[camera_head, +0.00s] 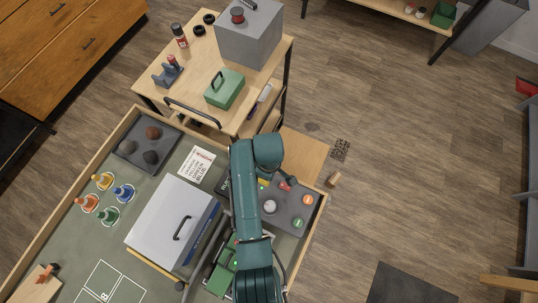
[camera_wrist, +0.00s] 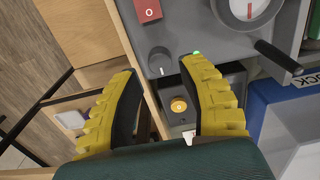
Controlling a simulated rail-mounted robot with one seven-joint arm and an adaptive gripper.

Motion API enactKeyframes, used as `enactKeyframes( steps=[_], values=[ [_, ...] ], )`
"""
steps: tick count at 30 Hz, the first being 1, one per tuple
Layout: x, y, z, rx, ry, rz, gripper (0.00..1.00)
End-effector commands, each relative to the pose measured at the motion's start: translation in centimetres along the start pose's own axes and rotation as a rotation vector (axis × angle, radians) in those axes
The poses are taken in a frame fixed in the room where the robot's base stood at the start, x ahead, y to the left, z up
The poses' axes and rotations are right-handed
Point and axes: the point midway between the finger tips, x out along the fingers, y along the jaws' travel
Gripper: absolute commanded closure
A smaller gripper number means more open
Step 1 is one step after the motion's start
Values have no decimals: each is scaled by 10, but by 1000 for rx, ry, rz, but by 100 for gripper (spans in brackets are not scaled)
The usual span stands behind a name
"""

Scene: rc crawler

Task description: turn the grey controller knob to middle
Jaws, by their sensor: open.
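The grey knob (camera_wrist: 160,60) is a dark round knob on a light grey panel (camera_wrist: 185,22) in the wrist view. A small pale mark shows near its lower edge, but its exact setting is hard to read. My gripper (camera_wrist: 160,72) has two yellow, ridged fingers spread wide apart, with nothing held between them. The knob shows in the gap just beyond the fingertips, and neither finger visibly touches it. In the head view my arm covers part of the work area, and the gripper and the knob cannot be made out there.
A red block marked 0 (camera_wrist: 147,10), a round dial with a red line (camera_wrist: 245,10) and a black lever (camera_wrist: 278,56) surround the knob. A white case (camera_head: 172,222) stands left of my arm.

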Motion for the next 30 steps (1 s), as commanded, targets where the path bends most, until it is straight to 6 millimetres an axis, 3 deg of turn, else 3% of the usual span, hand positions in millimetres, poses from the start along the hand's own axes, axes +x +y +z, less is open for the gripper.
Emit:
enactKeyframes(
  steps=[6, 11, 30],
  values=[
    [-56, 0, 0, 0, 2, 3, 59],
    [-79, 0, 0, 0, 1, 1, 59],
    [-84, 0, 0, 0, 0, -1, 59]
  ],
)
